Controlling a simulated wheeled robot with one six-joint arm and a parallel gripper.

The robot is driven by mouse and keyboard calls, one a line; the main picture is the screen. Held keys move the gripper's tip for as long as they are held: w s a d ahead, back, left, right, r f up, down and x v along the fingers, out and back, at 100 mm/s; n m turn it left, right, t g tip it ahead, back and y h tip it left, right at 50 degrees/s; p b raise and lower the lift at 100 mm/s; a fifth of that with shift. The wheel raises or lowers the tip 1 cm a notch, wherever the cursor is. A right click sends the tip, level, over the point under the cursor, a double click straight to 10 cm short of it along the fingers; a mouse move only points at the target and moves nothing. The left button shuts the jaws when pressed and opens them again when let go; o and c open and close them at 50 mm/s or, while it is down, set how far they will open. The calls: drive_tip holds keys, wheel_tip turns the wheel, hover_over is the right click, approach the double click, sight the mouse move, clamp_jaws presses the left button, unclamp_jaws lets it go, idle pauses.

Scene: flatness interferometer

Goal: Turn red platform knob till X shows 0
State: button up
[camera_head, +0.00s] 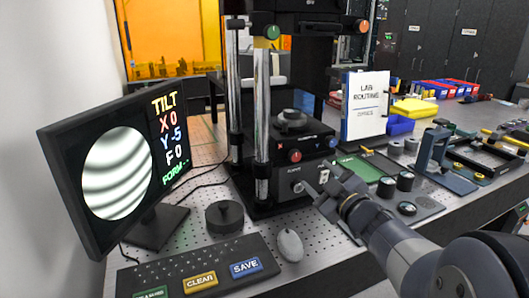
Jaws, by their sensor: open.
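The red platform knob (295,156) is on the front of the black platform stage of the interferometer, at its left. A blue knob (332,143) sits to its right. The monitor (118,160) stands at the left and shows TILT with X 0, Y -5 and F 0, beside a round picture of curved grey fringes. My gripper (312,187) is open, below and a little right of the red knob, in front of the lower base. It is apart from the red knob. Whether its tips touch the base I cannot tell.
A keyboard panel (190,268) with CLEAR and SAVE keys, a mouse (290,245) and a round black weight (224,216) lie in front. A green mat (358,168) and a tray with dark cylinders (408,208) are right of my gripper. A lab routing binder (365,106) stands behind.

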sight(296, 157)
idle(0.7)
drive_tip(key=x, duration=1.1)
drive_tip(key=shift+p, duration=0.4)
drive_tip(key=shift+s, duration=0.1)
drive_tip(key=shift+s+d+f+b, duration=0.1)
drive_tip(key=shift+f+b, duration=0.05)
drive_tip(key=shift+b, duration=0.15)
